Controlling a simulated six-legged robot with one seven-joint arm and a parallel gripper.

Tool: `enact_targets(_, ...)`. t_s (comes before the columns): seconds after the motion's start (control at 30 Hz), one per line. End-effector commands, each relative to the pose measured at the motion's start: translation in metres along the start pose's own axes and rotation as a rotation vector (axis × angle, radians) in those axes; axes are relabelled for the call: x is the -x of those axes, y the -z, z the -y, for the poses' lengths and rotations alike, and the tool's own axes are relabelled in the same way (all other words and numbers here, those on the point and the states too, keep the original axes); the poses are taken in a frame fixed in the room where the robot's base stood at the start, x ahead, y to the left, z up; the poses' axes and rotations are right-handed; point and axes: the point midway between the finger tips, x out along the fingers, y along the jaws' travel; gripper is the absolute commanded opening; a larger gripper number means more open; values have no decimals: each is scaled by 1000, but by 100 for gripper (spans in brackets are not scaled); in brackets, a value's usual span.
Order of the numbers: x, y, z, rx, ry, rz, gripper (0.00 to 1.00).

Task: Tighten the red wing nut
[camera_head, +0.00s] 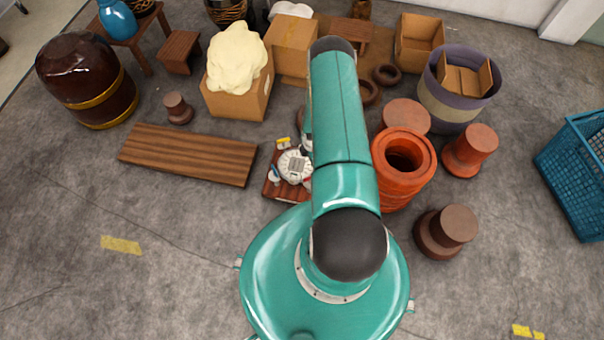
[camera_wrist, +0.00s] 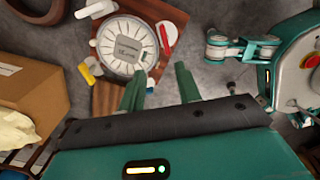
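A round white dial-like device (camera_wrist: 127,47) with a grey centre plate lies on a reddish-brown board (camera_wrist: 176,14). It also shows in the head view (camera_head: 295,166), partly covered by my arm. A red elongated piece (camera_wrist: 165,38), probably the red wing nut, sits at the device's right edge in the wrist view. A yellow piece (camera_wrist: 89,75) and a white piece (camera_wrist: 95,10) sit at other edges. My gripper (camera_wrist: 159,73) is open and empty, its two green fingers apart, pointing toward the device's near edge. The red piece appears beyond the fingertips, not between them. My arm hides the gripper in the head view.
Orange-red ring-shaped drum parts (camera_head: 403,158) stand right of my arm. A brown plank (camera_head: 188,154) lies left of the board. A cardboard box (camera_head: 238,92) with a cream lump stands behind. A blue crate (camera_head: 577,172) is at far right. The floor at front left is clear.

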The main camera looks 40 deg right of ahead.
Motion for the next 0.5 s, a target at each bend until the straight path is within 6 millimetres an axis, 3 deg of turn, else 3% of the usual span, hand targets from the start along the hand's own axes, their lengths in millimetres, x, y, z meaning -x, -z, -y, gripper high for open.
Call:
enact_targets(0.13, -19, -1, 14, 20, 7, -12, 34)
enact_targets(0.27, -27, -4, 17, 16, 8, -12, 34)
enact_targets(0.5, -62, -5, 19, 13, 9, -12, 34)
